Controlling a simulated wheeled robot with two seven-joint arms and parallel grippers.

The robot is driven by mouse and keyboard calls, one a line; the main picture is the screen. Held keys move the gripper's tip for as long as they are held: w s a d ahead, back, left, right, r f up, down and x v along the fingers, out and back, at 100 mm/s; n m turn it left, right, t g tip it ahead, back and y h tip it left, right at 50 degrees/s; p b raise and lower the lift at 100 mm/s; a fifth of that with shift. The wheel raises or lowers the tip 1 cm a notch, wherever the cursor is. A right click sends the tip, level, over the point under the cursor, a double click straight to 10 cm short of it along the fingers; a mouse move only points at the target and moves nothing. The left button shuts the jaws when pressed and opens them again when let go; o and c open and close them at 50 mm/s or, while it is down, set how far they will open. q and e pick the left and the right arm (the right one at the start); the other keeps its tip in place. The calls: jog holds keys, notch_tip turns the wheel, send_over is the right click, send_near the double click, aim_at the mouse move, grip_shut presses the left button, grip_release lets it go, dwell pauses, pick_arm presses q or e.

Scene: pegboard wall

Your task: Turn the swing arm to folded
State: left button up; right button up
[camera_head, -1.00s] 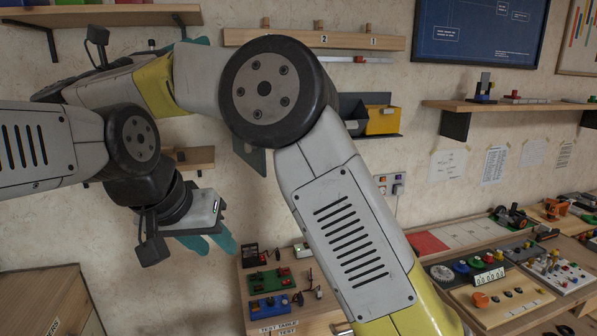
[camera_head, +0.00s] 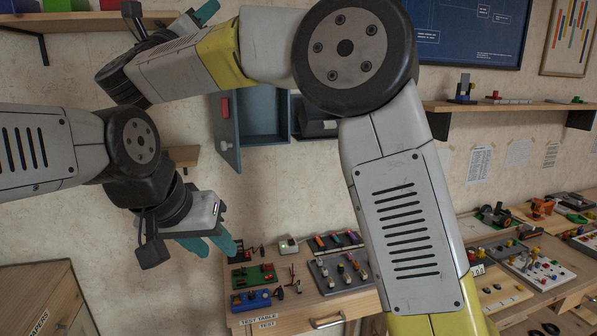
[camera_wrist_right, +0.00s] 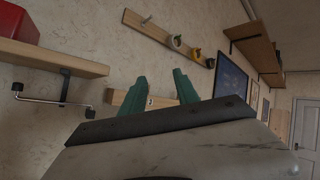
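In the right wrist view, a thin metal bar (camera_wrist_right: 50,101) with dark end knobs hangs from a bracket under a wall shelf at the left; it looks like the swing arm, but I cannot be sure. My right gripper (camera_wrist_right: 158,84) is open and empty, its two teal fingers apart, to the right of the bar and not touching it. In the head view only a teal fingertip of it (camera_head: 207,12) shows at the top. My left gripper (camera_head: 208,242) is open and empty, low in front of the bare wall. The bar is not identifiable in the head view.
A wooden shelf (camera_wrist_right: 40,56) carries a red box (camera_wrist_right: 18,22). A peg rail (camera_wrist_right: 160,36) and a short wooden board (camera_wrist_right: 147,101) are on the wall. A blue-grey cabinet (camera_head: 262,112) stands open behind my right arm. A test table (camera_head: 300,309) holds several small devices.

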jog(key=w+d+r+n+y, duration=0.2)
jog(key=d+n+y, duration=0.3)
jog(key=n+y, duration=1)
jog(key=s+d+f+n+g, duration=0.3)
jog(key=d+f+n+g, duration=0.5)
jog(key=f+n, duration=0.45)
jog(key=s+d+f+n+g+h, duration=0.3)
jog(key=s+d+f, duration=0.7)
jog(key=f, duration=0.4)
jog(key=s+d+f+n+g+h, duration=0.3)
jog(key=s+d+f+g, duration=0.3)
jog(key=s+d+f, duration=0.5)
notch_tip(320, 180, down, 3)
jog(key=shift+s+f+n, duration=0.15)
jog(key=shift+s+n, duration=0.6)
jog(key=shift+s, duration=0.35)
